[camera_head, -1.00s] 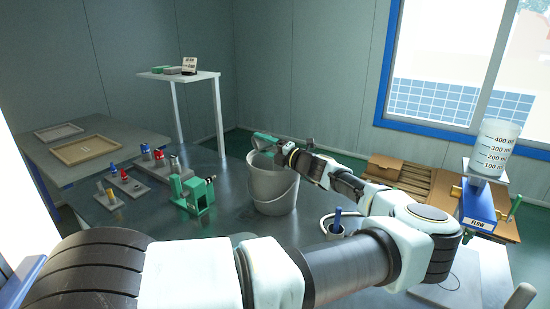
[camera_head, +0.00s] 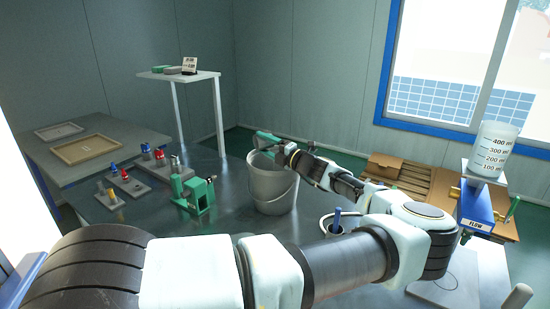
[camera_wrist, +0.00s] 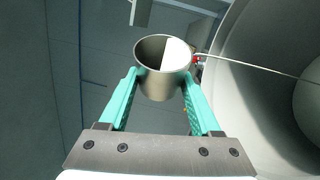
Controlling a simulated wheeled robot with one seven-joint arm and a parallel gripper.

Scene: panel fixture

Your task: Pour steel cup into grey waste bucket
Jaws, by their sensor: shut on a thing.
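My gripper (camera_wrist: 160,78) is shut on the steel cup (camera_wrist: 165,88), with one green finger on each side of its wall. The cup's open rim shows in the wrist view, with a white patch inside; I cannot tell whether that is liquid. A thin pale line runs from a small red spot at the cup's right rim across the bucket. The grey waste bucket (camera_head: 271,190) stands on the metal table in the head view. My gripper (camera_head: 267,141) is at its far rim there, and the cup is not clear. The bucket's inside (camera_wrist: 262,75) fills the right of the wrist view.
A green-and-grey fixture (camera_head: 197,192) stands left of the bucket. Small blocks with red and blue parts (camera_head: 125,178) lie farther left.

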